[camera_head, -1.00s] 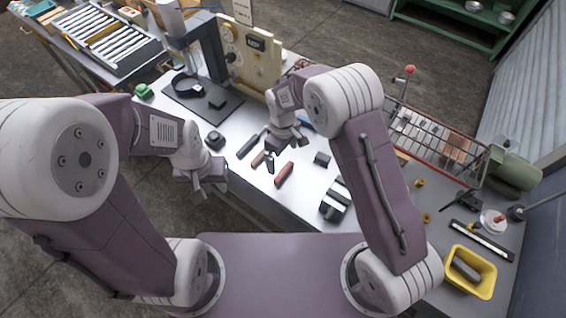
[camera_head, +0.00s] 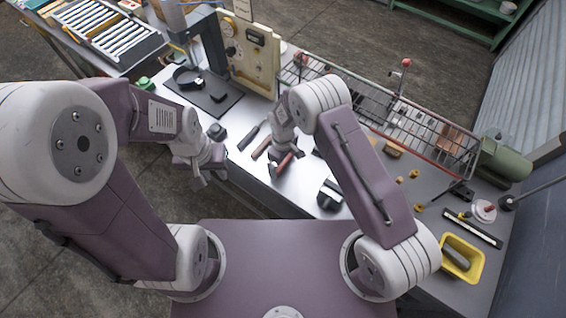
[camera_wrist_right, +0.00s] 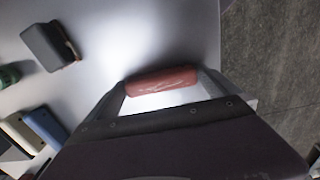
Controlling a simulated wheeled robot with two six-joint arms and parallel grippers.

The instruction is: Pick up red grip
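The red grip (camera_head: 284,162) lies on the light tabletop, partly hidden by my right gripper in the head view. In the right wrist view the red grip (camera_wrist_right: 160,81) lies between my spread fingers, with one finger near each end. My right gripper (camera_head: 277,168) is open and low over the table at the red grip. Whether the fingers touch it cannot be told. My left gripper (camera_head: 208,180) is open and empty, in front of the table edge at the left.
A dark block (camera_wrist_right: 48,47) and a blue block (camera_wrist_right: 47,125) show in the right wrist view. A brown piece (camera_head: 261,149) lies left of the red grip. Black parts (camera_head: 329,196) sit to its right. A wire rack (camera_head: 420,135) and a yellow bin (camera_head: 462,259) stand further right.

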